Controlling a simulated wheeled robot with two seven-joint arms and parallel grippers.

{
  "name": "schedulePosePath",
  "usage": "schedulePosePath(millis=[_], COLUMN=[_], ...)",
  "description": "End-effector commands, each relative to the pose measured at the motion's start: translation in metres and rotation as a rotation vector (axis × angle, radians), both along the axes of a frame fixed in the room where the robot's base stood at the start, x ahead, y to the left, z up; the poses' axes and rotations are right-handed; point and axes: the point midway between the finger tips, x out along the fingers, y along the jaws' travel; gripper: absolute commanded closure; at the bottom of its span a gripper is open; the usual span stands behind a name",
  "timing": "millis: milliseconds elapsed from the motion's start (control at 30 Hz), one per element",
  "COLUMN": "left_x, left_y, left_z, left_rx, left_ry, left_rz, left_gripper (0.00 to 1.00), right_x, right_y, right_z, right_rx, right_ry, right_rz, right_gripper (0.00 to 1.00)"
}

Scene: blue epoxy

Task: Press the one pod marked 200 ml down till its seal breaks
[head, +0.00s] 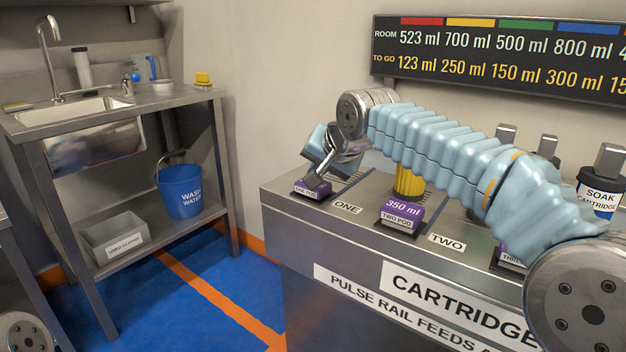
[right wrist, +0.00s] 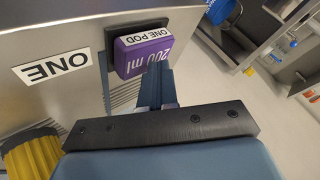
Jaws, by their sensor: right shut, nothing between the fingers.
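The purple pod marked 200 ml, labelled ONE POD (right wrist: 143,50), sits in a dark holder beside the ONE plate in the right wrist view. In the head view this pod (head: 311,190) is at the left end of the steel cartridge counter, its top partly hidden by my gripper. My right gripper (head: 316,174) is shut and empty, pointing down at the pod. In the right wrist view its fingers (right wrist: 160,76) overlap the pod's lower edge; I cannot tell whether they touch it. My left gripper is not in view.
A purple 350 ml pod (head: 401,213) stands at TWO by a yellow cartridge (head: 410,182). A third pod (head: 510,257) is mostly hidden by my right arm. A soak cartridge (head: 600,193) stands at right. A sink bench (head: 110,110) with a blue bucket (head: 180,188) is at left.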

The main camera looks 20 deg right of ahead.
Motion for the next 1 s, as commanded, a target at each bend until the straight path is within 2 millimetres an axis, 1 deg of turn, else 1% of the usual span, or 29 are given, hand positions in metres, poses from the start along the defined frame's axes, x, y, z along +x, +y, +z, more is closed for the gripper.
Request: schedulePosePath(millis=[267, 600, 1000], left_x=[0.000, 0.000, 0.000], left_y=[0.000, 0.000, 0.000], left_z=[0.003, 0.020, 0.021], left_rx=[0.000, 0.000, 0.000], left_ry=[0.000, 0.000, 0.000], left_rz=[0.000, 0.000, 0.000], left_gripper=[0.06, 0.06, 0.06], right_x=[0.000, 0.000, 0.000], right_y=[0.000, 0.001, 0.000], right_z=[0.002, 0.022, 0.023], right_rx=[-0.001, -0.001, 0.000], right_ry=[0.003, 0.001, 0.001], right_rz=[0.000, 0.001, 0.001], right_gripper=[1.00, 1.00, 1.00])
